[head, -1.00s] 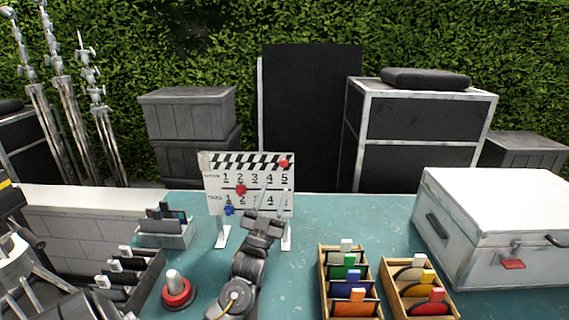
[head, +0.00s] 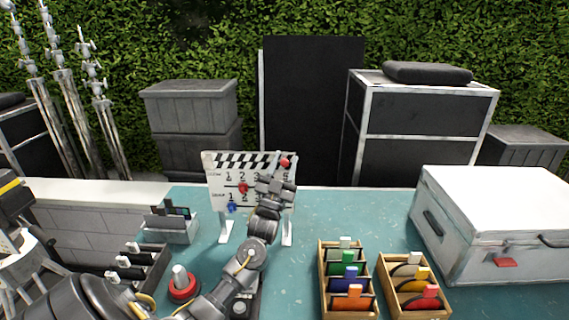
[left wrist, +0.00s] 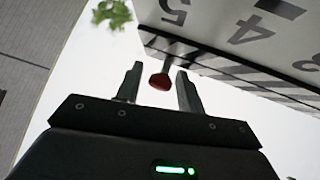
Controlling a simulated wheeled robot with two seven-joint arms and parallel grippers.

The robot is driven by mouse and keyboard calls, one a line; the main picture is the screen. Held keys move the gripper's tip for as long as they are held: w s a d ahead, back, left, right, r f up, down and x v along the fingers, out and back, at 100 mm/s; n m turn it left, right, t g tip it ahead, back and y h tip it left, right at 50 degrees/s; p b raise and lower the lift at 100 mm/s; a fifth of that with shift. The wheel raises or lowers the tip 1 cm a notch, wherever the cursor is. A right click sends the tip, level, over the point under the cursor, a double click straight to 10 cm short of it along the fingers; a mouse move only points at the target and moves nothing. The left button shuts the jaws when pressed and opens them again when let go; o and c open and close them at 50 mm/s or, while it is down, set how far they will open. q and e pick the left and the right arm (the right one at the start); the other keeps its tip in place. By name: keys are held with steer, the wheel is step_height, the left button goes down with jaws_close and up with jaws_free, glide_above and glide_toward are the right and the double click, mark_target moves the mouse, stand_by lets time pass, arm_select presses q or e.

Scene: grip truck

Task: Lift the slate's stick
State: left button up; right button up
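The slate (head: 218,190) is a white board with numbers, standing upright on white feet on the teal table. Its stick (head: 232,160) is the black-and-white striped bar along the top edge, lying flat against the board. A red knob (head: 285,162) is at the stick's right end; it also shows in the left wrist view (left wrist: 160,81). My left gripper (head: 281,169) is in front of the slate's upper right. In the left wrist view, its fingers (left wrist: 158,84) are open, one on each side of the knob, with gaps visible. My right gripper is not in view.
A red button (head: 183,288) with a white top stands near my left arm. Wooden boxes of coloured cards (head: 323,285) are right of it, and a white case (head: 490,190) is at the far right. Another red knob (head: 243,188) and a blue one (head: 231,207) are on the slate.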

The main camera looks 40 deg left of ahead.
arm_select(q)
steer(key=c, duration=0.7)
jaws_close()
steer(key=shift+r+n+y, duration=0.4)
step_height(320, 180, up, 12)
steer(key=s+a+n+g+y+p, duration=0.1)
steer(key=s+a+n+g+y, duration=0.1)
steer(key=n+g+y, duration=0.5)
steer(key=shift+a+n+g+y, duration=0.45)
steer(key=shift+n+y, duration=2.45)
steer(key=shift+n, duration=1.2)
steer(key=shift+s+f, duration=0.1)
